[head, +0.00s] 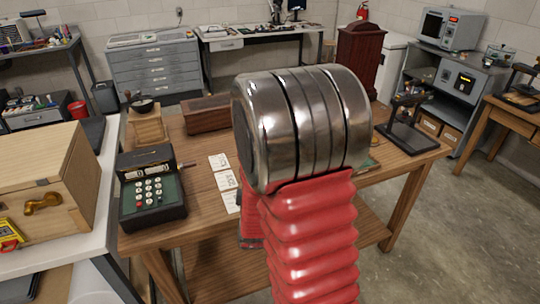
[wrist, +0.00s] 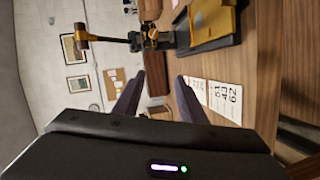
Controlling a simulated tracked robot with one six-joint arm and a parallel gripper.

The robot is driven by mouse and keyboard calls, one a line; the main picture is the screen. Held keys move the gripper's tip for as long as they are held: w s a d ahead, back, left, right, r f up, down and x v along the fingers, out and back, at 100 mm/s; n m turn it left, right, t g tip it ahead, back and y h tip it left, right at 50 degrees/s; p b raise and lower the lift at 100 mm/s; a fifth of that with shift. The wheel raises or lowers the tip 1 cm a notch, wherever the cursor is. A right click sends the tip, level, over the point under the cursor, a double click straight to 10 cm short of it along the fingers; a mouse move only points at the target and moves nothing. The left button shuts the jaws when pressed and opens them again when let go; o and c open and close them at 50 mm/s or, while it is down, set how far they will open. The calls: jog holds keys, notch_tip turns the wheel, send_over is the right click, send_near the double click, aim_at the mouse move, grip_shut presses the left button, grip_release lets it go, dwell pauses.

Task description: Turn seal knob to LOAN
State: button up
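A brass knob or handle (head: 42,203) sits on the front of a pale wooden crate (head: 35,160) at the left of the head view. I cannot tell if it is the seal knob, and no LOAN mark is readable. My gripper (wrist: 157,82) shows in the wrist view with its two dark fingers apart and nothing between them. In the head view my arm hides it. Ahead of the fingers in the wrist view, which is turned sideways, are a dark stand with a brass head (wrist: 81,37) and a yellow block (wrist: 212,20) on a black base.
A wooden table (head: 205,262) carries a keyed machine (head: 152,190), printed cards (head: 225,180), a coffee grinder (head: 147,120), a brown box (head: 207,114) and a black stand (head: 405,120). A red-and-yellow item (head: 10,235) is by the crate. Open floor (head: 440,230) lies right.

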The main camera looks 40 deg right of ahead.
jog(key=s+a+r+m+g+y, duration=0.1)
jog(key=s+a+r+m+y, duration=0.15)
jog(key=a, duration=0.55)
jog(key=s+a+r+m+g+y, duration=0.15)
jog(key=a+r+y, duration=0.25)
jog(key=a, duration=0.4)
jog(key=s+a+r+m+g+y, duration=0.1)
jog(key=s+a, duration=0.3)
jog(key=s, duration=0.5)
jog(key=s+a+r+m+g+y, duration=0.1)
jog(key=s+a+r+m+g, duration=0.2)
jog(key=s, duration=0.6)
jog(key=shift+a+r+m+g, duration=0.3)
jog(key=shift+a+m+g, duration=0.1)
jog(key=shift+a+g, duration=0.05)
jog(key=shift+c, duration=0.7)
